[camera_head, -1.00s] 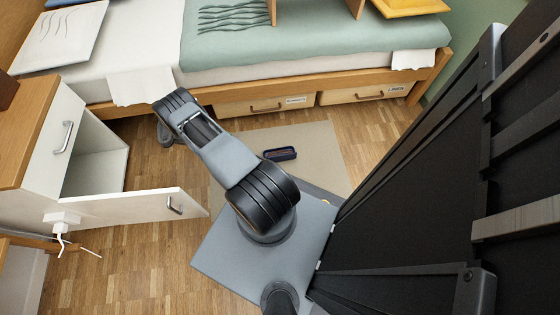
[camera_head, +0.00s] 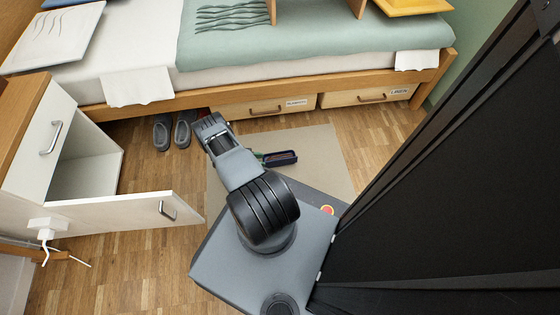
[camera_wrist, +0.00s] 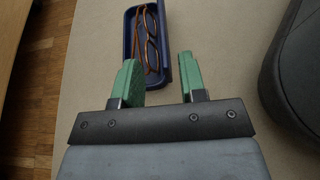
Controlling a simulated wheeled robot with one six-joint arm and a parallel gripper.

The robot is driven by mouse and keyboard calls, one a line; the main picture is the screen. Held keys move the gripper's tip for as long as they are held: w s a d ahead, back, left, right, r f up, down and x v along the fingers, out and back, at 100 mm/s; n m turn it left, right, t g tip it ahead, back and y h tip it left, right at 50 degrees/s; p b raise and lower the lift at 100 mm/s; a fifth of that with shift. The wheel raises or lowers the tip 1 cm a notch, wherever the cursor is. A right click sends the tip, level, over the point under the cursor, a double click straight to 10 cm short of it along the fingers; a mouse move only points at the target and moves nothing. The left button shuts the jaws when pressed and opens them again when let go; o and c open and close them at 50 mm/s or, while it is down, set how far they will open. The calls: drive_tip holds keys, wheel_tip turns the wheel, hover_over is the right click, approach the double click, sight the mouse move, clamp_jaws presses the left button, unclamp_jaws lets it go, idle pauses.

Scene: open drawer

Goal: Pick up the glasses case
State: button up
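The glasses case (camera_head: 281,158) is a dark blue open tray lying on the beige rug, just beyond my base. In the wrist view the case (camera_wrist: 128,45) stands upright in the picture, with brown-framed glasses (camera_wrist: 150,40) inside. My gripper (camera_wrist: 158,75) has green fingers spread apart and nothing between them is gripped. The fingertips overlap the near end of the case in the picture; I cannot tell their height above it. In the head view my gripper (camera_head: 259,155) is mostly hidden behind my arm, at the left end of the case.
The beige rug (camera_head: 318,150) has free room right of the case. A bed with drawers (camera_head: 265,108) stands beyond. Grey slippers (camera_head: 162,132) lie at its foot. An open white cabinet door (camera_head: 150,208) juts out at the left.

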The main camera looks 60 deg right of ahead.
sight(267, 162)
drive_tip(key=b+x, duration=0.1)
drive_tip(key=x, duration=0.3)
drive_tip(key=shift+a+f, duration=0.15)
drive_tip(key=shift+f, duration=0.1)
drive_tip(key=shift+s+d+f+b, duration=0.15)
drive_tip(key=shift+s+d+b, duration=0.2)
drive_tip(key=shift+s, duration=0.15)
clamp_jaws()
